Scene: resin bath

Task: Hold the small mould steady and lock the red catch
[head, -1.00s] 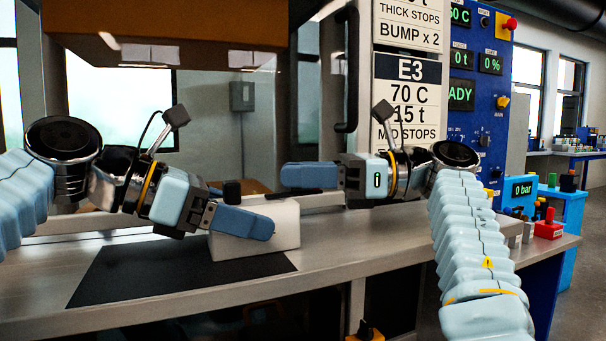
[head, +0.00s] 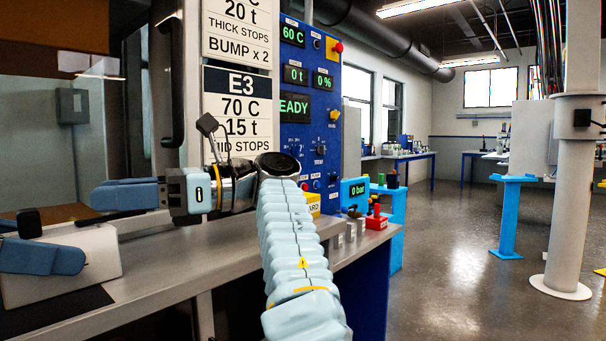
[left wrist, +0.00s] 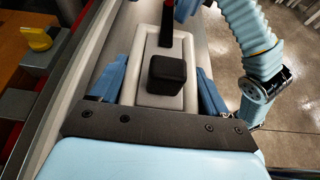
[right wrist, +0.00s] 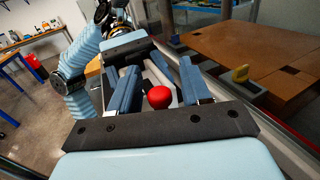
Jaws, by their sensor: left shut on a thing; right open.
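The small mould is a pale grey block (head: 102,250) at the lower left of the head view, with a black knob (left wrist: 167,74) on top. My left gripper (head: 42,257) is shut on it, one blue finger along each side in the left wrist view. The red catch shows in the left wrist view as a red-ended dark lever (left wrist: 167,18) beyond the knob. In the right wrist view its round red end (right wrist: 158,97) lies between the spread fingers of my right gripper (right wrist: 158,82). The right gripper is open, with visible space around the red end.
The mould stands on a grey bench (head: 150,290), with a dark mat (head: 50,318) at its front. A brown plate area with a yellow piece (right wrist: 240,73) lies beside it.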

